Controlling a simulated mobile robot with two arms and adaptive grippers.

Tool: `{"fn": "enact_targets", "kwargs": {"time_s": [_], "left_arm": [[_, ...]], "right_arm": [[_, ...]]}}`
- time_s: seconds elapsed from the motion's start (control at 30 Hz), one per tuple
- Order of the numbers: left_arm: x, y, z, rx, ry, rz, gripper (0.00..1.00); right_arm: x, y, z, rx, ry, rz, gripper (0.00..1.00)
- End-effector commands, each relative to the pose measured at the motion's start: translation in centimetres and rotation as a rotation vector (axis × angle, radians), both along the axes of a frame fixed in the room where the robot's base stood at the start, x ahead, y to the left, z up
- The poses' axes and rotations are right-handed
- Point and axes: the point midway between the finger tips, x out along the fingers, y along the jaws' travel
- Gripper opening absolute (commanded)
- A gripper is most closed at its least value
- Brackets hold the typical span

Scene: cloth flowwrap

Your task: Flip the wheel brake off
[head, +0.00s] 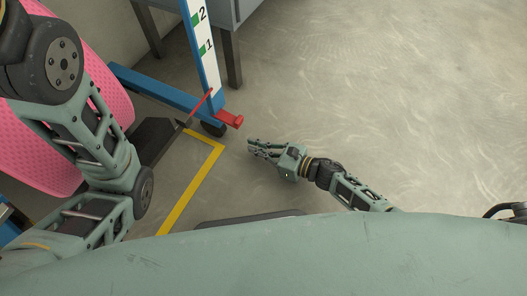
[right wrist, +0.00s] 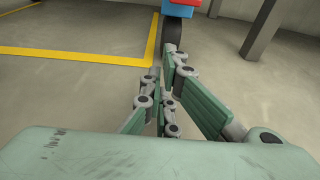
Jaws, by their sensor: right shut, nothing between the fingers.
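The red brake pedal (head: 230,119) sticks out at the foot of a blue cart frame (head: 175,93), above a dark wheel (head: 213,130). My right gripper (head: 250,147) is low over the floor, just in front of and right of the pedal, apart from it. Its fingers are closed and empty. In the right wrist view the closed fingertips (right wrist: 170,49) point at the wheel (right wrist: 177,32), with a bit of the red pedal (right wrist: 181,4) at the top edge. My left arm shows at the left, but its gripper is out of view.
A large pink roll (head: 100,65) sits at the left. A white post with green marks (head: 205,45) rises from the cart. Grey table legs (head: 231,60) stand behind. A yellow floor line (head: 190,190) runs left of my right gripper. Open floor lies to the right.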

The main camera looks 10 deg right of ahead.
Motion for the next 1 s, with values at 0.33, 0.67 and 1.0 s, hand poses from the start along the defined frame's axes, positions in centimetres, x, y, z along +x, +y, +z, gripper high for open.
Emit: {"fn": "enact_targets", "kwargs": {"time_s": [0.33,0.67,1.0], "left_arm": [[0.1,0.0,-2.3,0.001,0.005,0.000,0.40],[0.0,0.0,-2.1,0.002,-0.001,0.001,0.40],[0.0,0.0,-2.1,0.001,0.000,0.000,0.40]], "right_arm": [[2.9,3.8,0.6,-0.003,-0.002,0.001,0.00],[2.7,3.6,2.8,0.000,0.001,-0.001,0.00],[2.6,3.6,2.9,0.000,0.001,-0.001,0.00]]}}
